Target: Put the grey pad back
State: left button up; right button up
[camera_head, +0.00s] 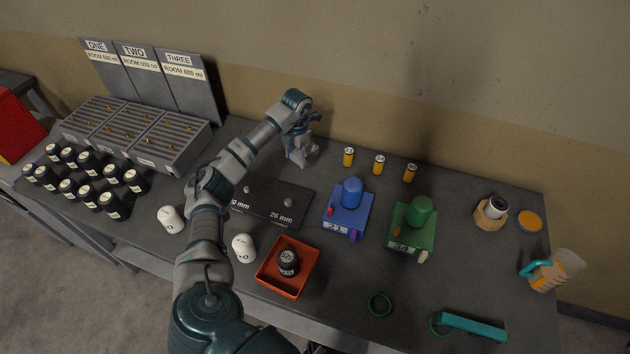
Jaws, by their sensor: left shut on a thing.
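My left arm reaches up across the table, and my left gripper (302,158) points down at the back, behind the dark board (262,212). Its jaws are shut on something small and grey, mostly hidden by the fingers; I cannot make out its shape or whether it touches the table. The dark board carries "mm" labels, one reading 20 mm, and two small grey knobs, a left one (247,189) and a right one (288,202). My arm covers the board's left part. I cannot surely pick out the grey pad elsewhere. My right gripper is not in view.
Blue (347,213) and green (413,228) devices stand right of the board, with yellow cylinders (379,165) behind. A red tray (272,282) holds a black jar (288,263). Black jars (88,162) and slotted racks (138,132) fill the left.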

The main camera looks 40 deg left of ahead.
pick_arm(q)
send_over(301, 182)
notch_tip(301, 182, down, 5)
jog(key=shift+d, duration=0.1)
jog(key=shift+d+f, duration=0.1)
jog(key=shift+f, duration=0.6)
notch_tip(301, 182, down, 3)
jog(key=shift+f+p, duration=0.1)
jog(key=shift+p, duration=0.2)
jog(key=shift+a, duration=0.2)
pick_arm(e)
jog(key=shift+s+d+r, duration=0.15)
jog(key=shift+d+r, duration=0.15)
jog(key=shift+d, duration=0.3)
pick_arm(q)
jog(key=o, duration=1.1)
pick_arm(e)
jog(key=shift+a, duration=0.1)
pick_arm(q)
jog(key=shift+d, duration=0.1)
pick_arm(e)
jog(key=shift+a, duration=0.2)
